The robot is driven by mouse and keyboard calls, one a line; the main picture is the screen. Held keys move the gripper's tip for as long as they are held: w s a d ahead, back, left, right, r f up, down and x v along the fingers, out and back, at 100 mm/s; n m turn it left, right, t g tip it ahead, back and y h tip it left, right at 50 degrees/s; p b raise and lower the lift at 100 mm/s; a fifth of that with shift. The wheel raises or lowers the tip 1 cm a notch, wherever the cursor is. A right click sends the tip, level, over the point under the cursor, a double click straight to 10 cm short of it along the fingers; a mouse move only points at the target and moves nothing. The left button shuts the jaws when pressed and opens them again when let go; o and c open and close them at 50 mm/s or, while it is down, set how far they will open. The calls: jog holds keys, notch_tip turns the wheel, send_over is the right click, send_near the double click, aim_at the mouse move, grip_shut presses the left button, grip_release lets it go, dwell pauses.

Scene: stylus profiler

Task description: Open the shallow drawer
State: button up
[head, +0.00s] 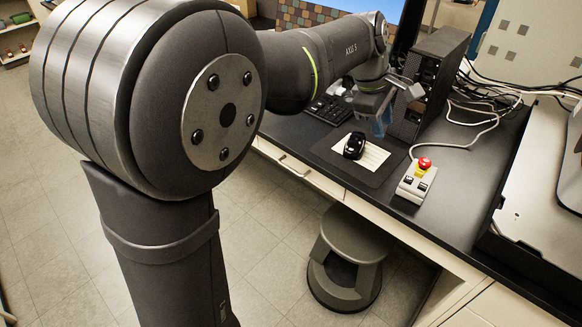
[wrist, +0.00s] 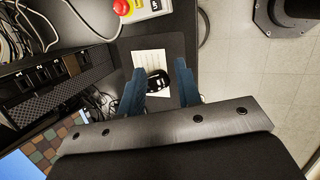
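The shallow drawer (head: 298,170) is a white front under the dark desktop, with a slim metal handle (head: 290,164). It looks closed in the head view. My gripper (head: 381,124) hangs above the desk, near the mouse pad and up from the drawer front. In the wrist view, the two blue fingers of my gripper (wrist: 162,88) stand apart with nothing gripped between them. The drawer front cannot be made out in the wrist view.
A black mouse (head: 354,145) lies on a paper and dark pad below my gripper. A control box with a red button (head: 425,164) and a computer tower (head: 434,80) stand on the desk. A grey stool (head: 346,258) stands below. Floor before the drawer is clear.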

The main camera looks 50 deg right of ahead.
jog(key=w+a+f+n+g+h, duration=0.1)
jog(key=w+a+f+n+g, duration=0.25)
jog(key=w+f+n, duration=0.4)
jog(key=w+a+f+n+g+h, duration=0.15)
jog(key=w+a+f+n, duration=0.25)
jog(key=w+f+n, duration=0.4)
jog(key=w+a+f+n+t+h, duration=0.1)
jog(key=w+a+f+n+h, duration=0.4)
jog(key=w+n, duration=0.3)
jog(key=w+a+f+n+h, duration=0.4)
jog(key=w+a+f+n, duration=0.1)
jog(key=w+a+n, duration=0.25)
jog(key=f+x, duration=0.1)
jog(key=x, duration=1.6)
jog(key=shift+w+d, duration=0.25)
jog(key=shift+d, duration=0.05)
jog(key=shift+f+y, duration=0.15)
jog(key=shift+y, duration=0.1)
grip_shut()
